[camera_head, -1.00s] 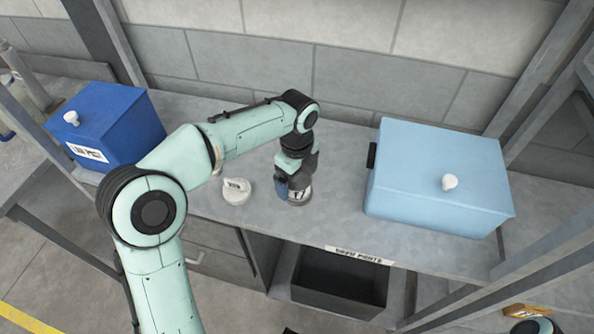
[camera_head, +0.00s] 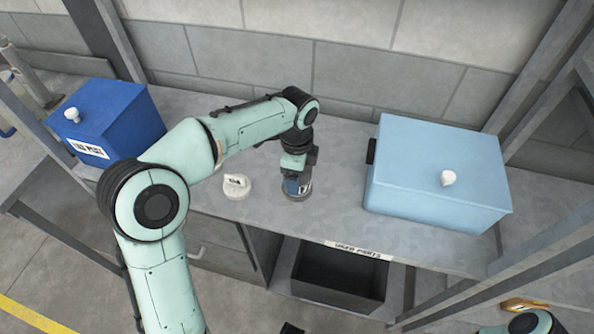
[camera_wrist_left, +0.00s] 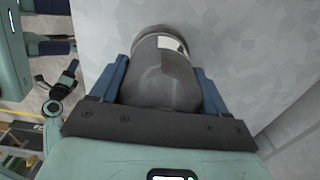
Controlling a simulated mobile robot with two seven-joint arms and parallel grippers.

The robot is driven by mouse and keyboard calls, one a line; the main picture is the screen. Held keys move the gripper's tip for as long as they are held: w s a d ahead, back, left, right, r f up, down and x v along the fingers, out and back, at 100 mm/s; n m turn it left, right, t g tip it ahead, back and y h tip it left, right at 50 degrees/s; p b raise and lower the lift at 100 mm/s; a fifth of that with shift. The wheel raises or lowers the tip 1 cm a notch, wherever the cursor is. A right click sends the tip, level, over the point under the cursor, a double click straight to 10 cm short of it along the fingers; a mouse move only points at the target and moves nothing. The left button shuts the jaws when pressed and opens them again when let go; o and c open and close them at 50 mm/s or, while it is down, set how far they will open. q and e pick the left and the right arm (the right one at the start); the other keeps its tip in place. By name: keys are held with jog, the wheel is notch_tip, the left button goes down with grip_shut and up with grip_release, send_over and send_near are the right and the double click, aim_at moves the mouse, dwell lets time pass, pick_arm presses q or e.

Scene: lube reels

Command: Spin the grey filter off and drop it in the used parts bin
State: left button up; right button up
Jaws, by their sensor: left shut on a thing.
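The grey filter (camera_wrist_left: 165,80) is a dark grey cylinder with a pale label patch near its far end. In the left wrist view it lies between the two blue fingers of my left gripper (camera_wrist_left: 163,85), which is shut on it. In the head view my left gripper (camera_head: 297,186) points down over the bench, and the filter is mostly hidden by the fingers. The used parts bin (camera_head: 340,282) is a dark open box below the bench front, under a "USED PARTS" label. My right gripper is not clearly shown; only part of that arm appears at lower right.
A white round cap-like part (camera_head: 236,187) lies on the bench left of my gripper. A dark blue box (camera_head: 120,120) with a white knob stands at left. A light blue box (camera_head: 430,175) with a white knob stands at right. Bare bench (camera_head: 340,180) lies between gripper and right box.

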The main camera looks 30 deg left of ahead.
pick_arm(q)
jog(key=n, duration=0.3)
jog(key=shift+n, duration=0.4)
jog(key=shift+f+n, duration=0.15)
jog(key=shift+n, duration=0.55)
pick_arm(e)
jog(key=shift+w+r, duration=0.1)
jog(key=shift+r, duration=0.15)
pick_arm(q)
jog(key=n, duration=0.2)
jog(key=shift+s+n+p, duration=0.1)
jog(key=shift+n+p, duration=0.2)
jog(key=shift+n, duration=0.1)
jog(key=shift+r+p, duration=1.05)
jog(key=shift+r, duration=0.6)
jog(key=shift+w+r+p, duration=0.2)
jog(key=shift+r+p, duration=1)
jog(key=shift+r, duration=0.6)
jog(key=shift+f, duration=0.1)
pick_arm(e)
jog(key=w+r, duration=0.3)
jog(key=r, duration=0.2)
jog(key=shift+w+r, duration=0.15)
jog(key=shift+r, duration=0.15)
pick_arm(q)
jog(key=shift+s, duration=0.1)
